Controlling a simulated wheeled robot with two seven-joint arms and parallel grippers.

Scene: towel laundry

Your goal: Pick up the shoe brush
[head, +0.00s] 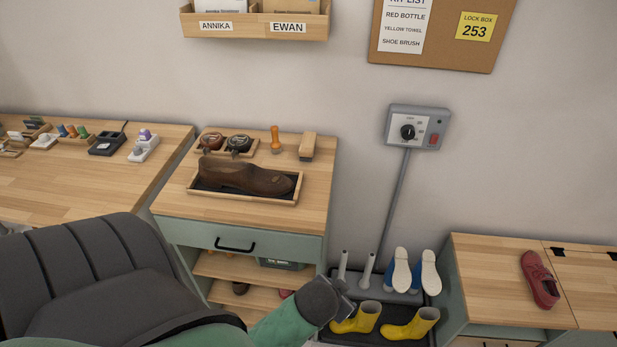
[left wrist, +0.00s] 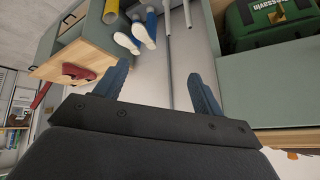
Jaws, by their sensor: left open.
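The brush does not show in the left wrist view. My right gripper is not in view.
A brown shoe (head: 245,177) lies in a tray in front of the brush. An orange-handled tool (head: 276,140) and polish tins (head: 239,145) stand left of the brush. Yellow boots (head: 365,317) and a boot rack are near my gripper. A red shoe (head: 538,280) lies on the right bench.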

